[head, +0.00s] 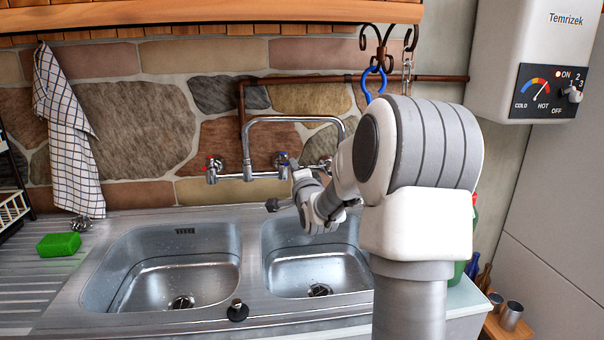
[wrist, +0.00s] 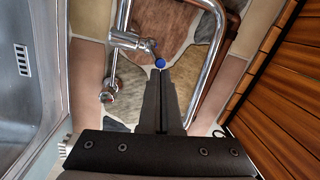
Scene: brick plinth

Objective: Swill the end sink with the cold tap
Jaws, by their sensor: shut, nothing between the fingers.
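The left sink basin (head: 165,275) and right sink basin (head: 315,268) are both empty steel bowls with drains. On the stone wall behind are a red-marked tap (head: 212,165) and a blue-marked tap (head: 282,160). A chrome arched spout (head: 295,120) rises there; its right leg runs down behind my arm, and I see no water flowing.
A green sponge (head: 58,244) lies on the left drainboard. A black plug (head: 237,310) sits on the front rim between the basins. A checked towel (head: 70,140) hangs at left. A white water heater (head: 540,60) is at upper right. Bottles and metal cups (head: 511,315) stand at lower right.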

